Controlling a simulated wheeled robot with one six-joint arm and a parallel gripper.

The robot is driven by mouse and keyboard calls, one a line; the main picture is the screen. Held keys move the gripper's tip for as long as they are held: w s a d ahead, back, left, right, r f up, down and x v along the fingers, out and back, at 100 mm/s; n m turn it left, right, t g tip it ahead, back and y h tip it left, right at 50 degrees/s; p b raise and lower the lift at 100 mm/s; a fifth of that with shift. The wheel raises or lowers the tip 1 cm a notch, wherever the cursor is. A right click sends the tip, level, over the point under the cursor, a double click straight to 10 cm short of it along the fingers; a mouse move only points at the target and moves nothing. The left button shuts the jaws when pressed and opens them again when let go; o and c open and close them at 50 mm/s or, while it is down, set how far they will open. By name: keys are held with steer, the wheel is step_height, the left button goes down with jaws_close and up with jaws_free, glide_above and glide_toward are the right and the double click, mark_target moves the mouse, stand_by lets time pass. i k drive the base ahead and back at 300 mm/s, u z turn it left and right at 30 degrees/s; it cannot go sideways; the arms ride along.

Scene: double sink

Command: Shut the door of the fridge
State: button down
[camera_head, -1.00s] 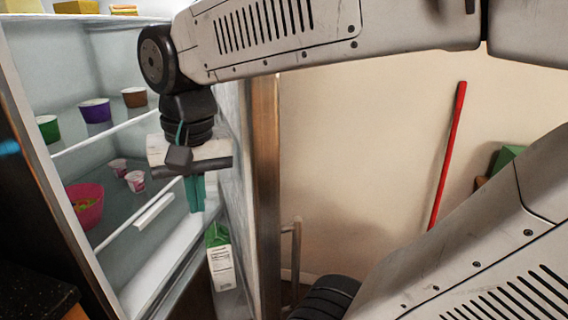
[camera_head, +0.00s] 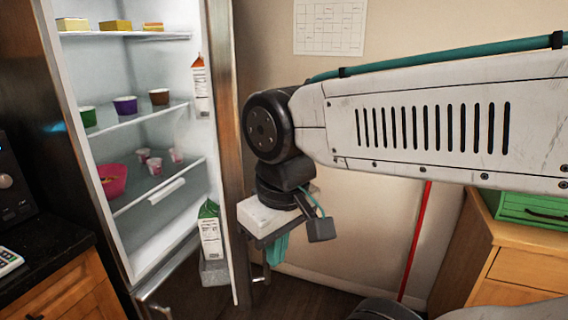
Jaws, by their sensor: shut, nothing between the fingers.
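The fridge (camera_head: 158,239) stands open at the left, its lit shelves facing me. Its door (camera_head: 222,90) is swung out to the right of the opening, seen nearly edge-on, with cartons on its inner shelves. A bar handle (camera_head: 261,273) shows low on the door's outer side. My gripper (camera_head: 277,250) points down just right of the door's edge, on its outer side. Its teal fingers are shut and empty. They look close to the handle; I cannot tell whether they touch it or the door.
Several cups, a pink bowl (camera_head: 112,180) and food blocks stand on the fridge shelves. A black counter (camera_head: 45,250) is at the left. A wooden cabinet (camera_head: 520,270) with a green box (camera_head: 530,209) and a red pole (camera_head: 414,245) are at the right.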

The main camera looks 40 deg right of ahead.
mark_target(215, 17)
steer(key=k, duration=0.2)
steer(key=u, duration=1.1)
steer(key=i, duration=0.75)
steer(key=z, duration=2.1)
